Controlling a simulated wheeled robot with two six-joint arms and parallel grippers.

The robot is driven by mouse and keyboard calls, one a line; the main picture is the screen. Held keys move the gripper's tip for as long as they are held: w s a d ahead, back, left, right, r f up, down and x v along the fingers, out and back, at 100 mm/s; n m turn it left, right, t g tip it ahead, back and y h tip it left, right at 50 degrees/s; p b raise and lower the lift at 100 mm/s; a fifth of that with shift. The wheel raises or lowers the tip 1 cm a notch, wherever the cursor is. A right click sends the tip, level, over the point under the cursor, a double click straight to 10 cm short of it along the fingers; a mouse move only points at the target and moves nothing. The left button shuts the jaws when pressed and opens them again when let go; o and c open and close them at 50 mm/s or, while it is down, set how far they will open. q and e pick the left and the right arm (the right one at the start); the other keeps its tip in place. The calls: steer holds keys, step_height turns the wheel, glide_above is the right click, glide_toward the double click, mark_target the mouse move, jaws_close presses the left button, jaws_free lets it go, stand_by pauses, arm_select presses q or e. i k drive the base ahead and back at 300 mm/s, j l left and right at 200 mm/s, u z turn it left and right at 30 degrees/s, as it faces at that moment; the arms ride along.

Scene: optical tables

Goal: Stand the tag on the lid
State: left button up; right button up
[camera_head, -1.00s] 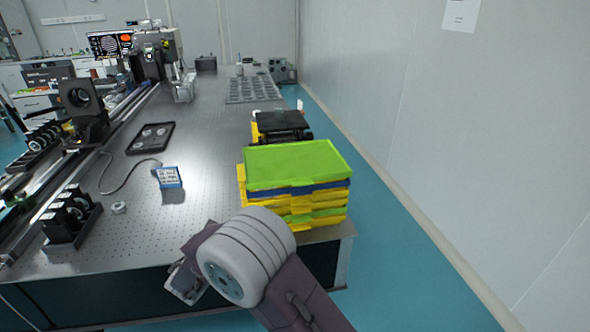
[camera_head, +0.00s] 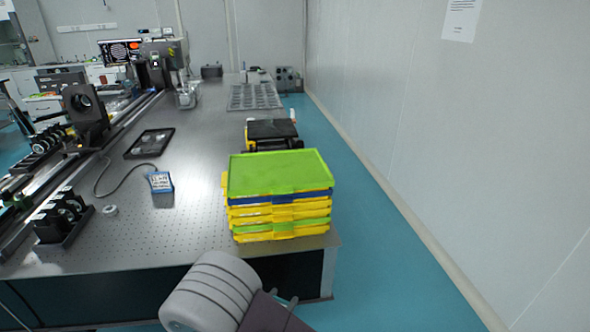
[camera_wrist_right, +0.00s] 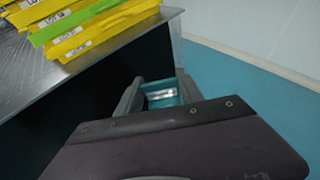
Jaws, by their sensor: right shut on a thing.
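The stack of yellow, blue and green trays (camera_head: 280,220) stands at the table's near right corner, topped by a flat green lid (camera_head: 280,172). The lid's top is bare. My right gripper (camera_head: 282,297) is low in front of the table's near edge, below and in front of the stack. In the right wrist view my right gripper (camera_wrist_right: 160,88) is shut on a small pale piece, likely the tag (camera_wrist_right: 161,95), mostly hidden between the fingers. The tag cannot be made out in the head view. My left gripper is not in view.
A black-topped yellow item (camera_head: 272,130) stands behind the stack. A blue device (camera_head: 161,182) with a cable and a black tray (camera_head: 150,143) lie left on the optical table (camera_head: 195,220). Blue floor and a wall (camera_head: 420,130) are to the right.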

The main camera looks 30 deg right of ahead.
mark_target(278, 168)
steer(key=k+l, duration=0.15)
steer(key=l, duration=0.3)
steer(key=k+l, duration=0.1)
steer(key=l, duration=0.3)
steer(key=k+l, duration=0.15)
steer(key=l, duration=0.3)
